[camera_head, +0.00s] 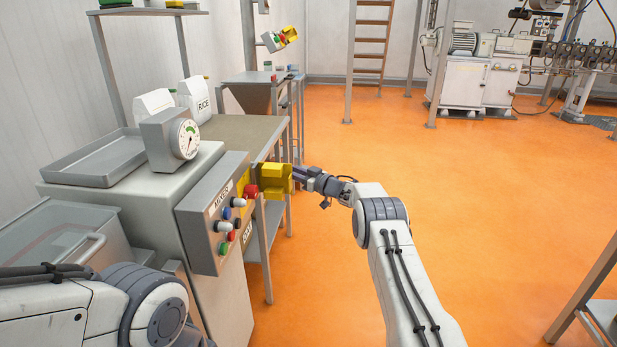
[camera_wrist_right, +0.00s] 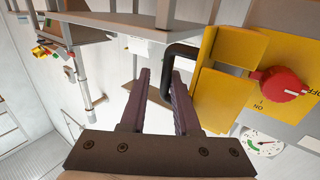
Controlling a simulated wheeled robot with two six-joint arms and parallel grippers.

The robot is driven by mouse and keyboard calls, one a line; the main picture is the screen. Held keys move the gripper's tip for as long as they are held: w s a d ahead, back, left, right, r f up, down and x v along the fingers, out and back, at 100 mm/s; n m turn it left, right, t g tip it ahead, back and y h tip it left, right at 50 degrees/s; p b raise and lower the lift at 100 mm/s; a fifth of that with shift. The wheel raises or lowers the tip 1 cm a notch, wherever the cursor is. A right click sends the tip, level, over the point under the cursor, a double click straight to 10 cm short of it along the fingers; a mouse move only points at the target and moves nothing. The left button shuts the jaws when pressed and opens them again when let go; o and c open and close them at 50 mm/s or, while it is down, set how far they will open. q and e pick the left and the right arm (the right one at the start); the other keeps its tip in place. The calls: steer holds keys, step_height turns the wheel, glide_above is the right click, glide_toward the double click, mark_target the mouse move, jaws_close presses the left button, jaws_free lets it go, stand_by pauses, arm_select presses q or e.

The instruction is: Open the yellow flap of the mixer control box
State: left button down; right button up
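The grey mixer control box (camera_head: 215,213) stands at centre left in the head view, with several coloured buttons on its face. Its yellow flap (camera_head: 275,178) sticks out at the far end, beside a red knob (camera_head: 250,191). In the right wrist view the yellow flap (camera_wrist_right: 215,98) stands left of the exposed red knob (camera_wrist_right: 284,88) on a yellow plate. A black bent handle (camera_wrist_right: 180,50) reaches from the flap's side down between the fingers. My right gripper (camera_wrist_right: 162,75) is open, its right finger close to the handle; contact is unclear. My left gripper is out of view.
A dial scale (camera_head: 186,139), a grey tray (camera_head: 95,160) and white bags (camera_head: 195,98) are on the surfaces behind the box. My left arm is at lower left. The orange floor (camera_head: 480,190) to the right is mostly clear. A metal frame (camera_head: 590,300) stands at lower right.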

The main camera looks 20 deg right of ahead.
steer(key=p+v, duration=0.1)
steer(key=v, duration=0.9)
steer(key=shift+d, duration=0.2)
